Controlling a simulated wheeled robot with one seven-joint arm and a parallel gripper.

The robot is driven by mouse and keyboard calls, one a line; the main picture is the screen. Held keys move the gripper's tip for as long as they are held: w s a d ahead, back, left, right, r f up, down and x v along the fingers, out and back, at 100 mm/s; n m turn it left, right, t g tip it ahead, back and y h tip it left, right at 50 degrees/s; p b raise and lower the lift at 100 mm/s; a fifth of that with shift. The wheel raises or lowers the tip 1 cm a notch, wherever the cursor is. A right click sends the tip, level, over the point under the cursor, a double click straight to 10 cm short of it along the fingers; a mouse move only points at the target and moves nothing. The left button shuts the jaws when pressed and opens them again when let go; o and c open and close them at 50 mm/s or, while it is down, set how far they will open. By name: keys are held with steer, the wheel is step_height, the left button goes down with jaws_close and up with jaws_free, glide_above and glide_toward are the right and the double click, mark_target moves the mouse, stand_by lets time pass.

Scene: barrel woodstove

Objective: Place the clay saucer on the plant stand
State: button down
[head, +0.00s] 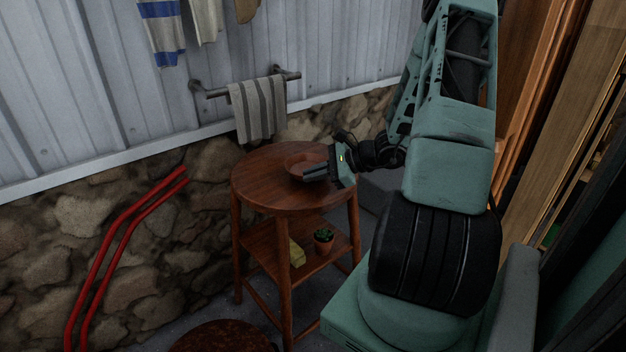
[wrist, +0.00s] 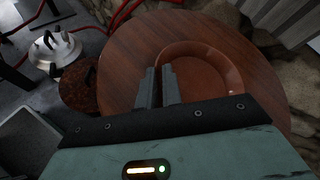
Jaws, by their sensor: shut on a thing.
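The clay saucer (wrist: 205,75) is a shallow reddish-brown dish over the round wooden top of the plant stand (wrist: 125,60). In the head view the saucer (head: 302,164) shows at the middle of the stand's top (head: 262,188), partly hidden by my gripper (head: 318,170). In the wrist view my gripper (wrist: 158,88) is shut on the saucer's near left rim. The saucer looks level and very close to the top; I cannot tell whether it touches.
Red pipes (head: 125,225) lean at the left. A striped towel (head: 257,110) hangs on a wall rail behind. A dark round top (head: 222,338) is in front.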

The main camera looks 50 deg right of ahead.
steer(key=shift+f, duration=0.7)
steer(key=shift+f, duration=0.1)
steer(key=c, duration=1.6)
jaws_free()
steer(key=shift+o, duration=0.2)
steer(key=shift+r, duration=0.2)
steer(key=v, duration=1.2)
steer(key=shift+p, duration=0.35)
